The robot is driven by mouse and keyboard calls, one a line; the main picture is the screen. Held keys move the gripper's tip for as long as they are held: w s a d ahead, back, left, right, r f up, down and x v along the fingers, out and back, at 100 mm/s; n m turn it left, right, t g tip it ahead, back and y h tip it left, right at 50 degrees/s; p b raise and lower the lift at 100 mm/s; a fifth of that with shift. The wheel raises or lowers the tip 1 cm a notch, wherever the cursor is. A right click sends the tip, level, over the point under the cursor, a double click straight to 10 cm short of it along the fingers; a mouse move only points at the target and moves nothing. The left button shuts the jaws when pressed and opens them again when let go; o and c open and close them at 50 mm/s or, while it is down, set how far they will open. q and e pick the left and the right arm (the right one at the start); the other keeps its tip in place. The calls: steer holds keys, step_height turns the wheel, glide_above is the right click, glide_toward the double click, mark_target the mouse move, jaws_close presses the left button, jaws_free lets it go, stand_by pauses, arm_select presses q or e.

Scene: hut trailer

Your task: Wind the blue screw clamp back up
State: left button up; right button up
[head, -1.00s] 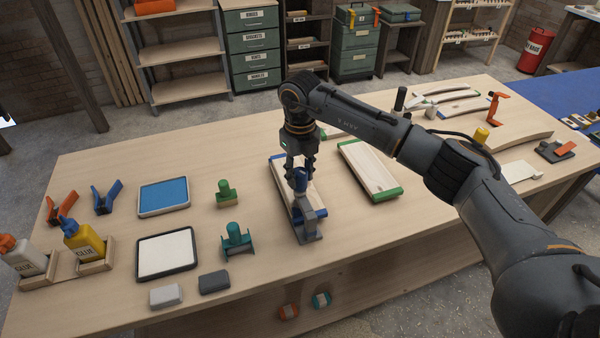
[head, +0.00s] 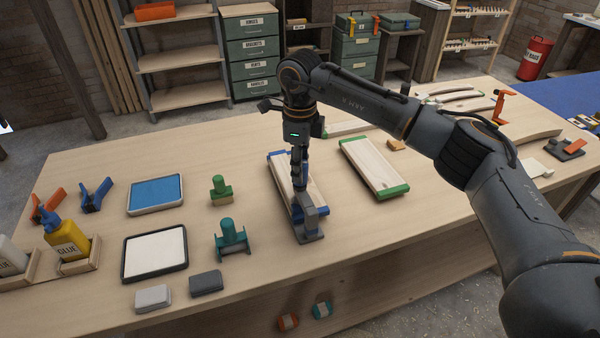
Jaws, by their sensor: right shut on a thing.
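The blue screw clamp (head: 308,226) stands at the near end of a pale board with blue ends (head: 281,180). Its grey frame shows, with blue at its upper part. My right gripper (head: 298,190) points straight down over the clamp and is shut on the top of its screw. The fingers are seen edge-on and hide most of the blue handle. My left gripper is not in view.
A green-ended board (head: 371,167) lies just right of the clamp. A teal clamp (head: 231,240) and a green stamp-like tool (head: 221,190) stand to the left. Trays and glue bottles (head: 66,240) are farther left. Bare table lies between them.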

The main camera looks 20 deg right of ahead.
steer(key=n+b, duration=0.1)
steer(key=n, duration=0.2)
steer(key=shift+f+n+b, duration=0.1)
steer(key=shift+n+b, duration=0.3)
steer(key=n+b, duration=0.1)
steer(key=n, duration=0.3)
steer(key=shift+n, duration=0.3)
steer(key=n+b, duration=0.1)
steer(key=n, duration=0.8)
steer(key=shift+n, duration=0.3)
steer(key=o, duration=1.1)
steer(key=shift+o, duration=0.2)
